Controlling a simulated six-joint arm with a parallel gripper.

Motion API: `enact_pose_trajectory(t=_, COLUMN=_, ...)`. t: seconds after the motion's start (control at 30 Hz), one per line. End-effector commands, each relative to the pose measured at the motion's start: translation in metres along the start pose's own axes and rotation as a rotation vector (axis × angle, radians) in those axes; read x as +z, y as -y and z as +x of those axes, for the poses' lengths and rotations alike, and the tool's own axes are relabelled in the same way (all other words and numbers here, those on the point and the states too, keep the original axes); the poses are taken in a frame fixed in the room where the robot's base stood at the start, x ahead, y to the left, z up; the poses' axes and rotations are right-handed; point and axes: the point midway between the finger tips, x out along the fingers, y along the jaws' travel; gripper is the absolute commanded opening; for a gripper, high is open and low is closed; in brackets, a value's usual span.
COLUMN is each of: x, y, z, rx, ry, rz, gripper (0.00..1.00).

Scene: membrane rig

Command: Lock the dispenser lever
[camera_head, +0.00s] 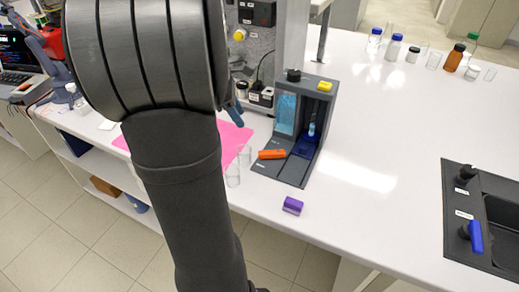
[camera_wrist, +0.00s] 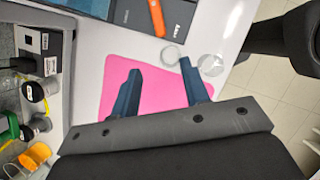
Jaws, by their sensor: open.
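The dispenser (camera_head: 291,170) is a dark grey housing with a bluish window and a blue part inside. It stands on the white bench, right of my arm in the head view. Its orange lever (camera_head: 271,154) sticks out at the lower left front. In the wrist view the orange lever (camera_wrist: 157,18) is at the top edge, beside part of the dispenser (camera_wrist: 135,14). My gripper (camera_wrist: 157,72) is open and empty, its two blue fingers apart over the pink mat (camera_wrist: 150,68). It is apart from the lever. In the head view my arm hides most of it.
Clear glass vessels (camera_head: 233,177) stand between my arm and the dispenser. A purple block (camera_head: 292,206) lies near the bench's front edge. Bottles and jars (camera_head: 454,58) stand at the back right, a dark sink (camera_head: 500,220) at right. The bench right of the dispenser is clear.

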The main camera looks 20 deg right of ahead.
Motion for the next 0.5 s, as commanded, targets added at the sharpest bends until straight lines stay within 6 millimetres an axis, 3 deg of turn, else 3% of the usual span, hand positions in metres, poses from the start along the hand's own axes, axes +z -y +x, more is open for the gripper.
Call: enact_pose_trajectory(t=0.5, x=0.000, y=0.002, z=0.112, rx=-0.007, ry=-0.002, rz=0.001, gripper=0.42)
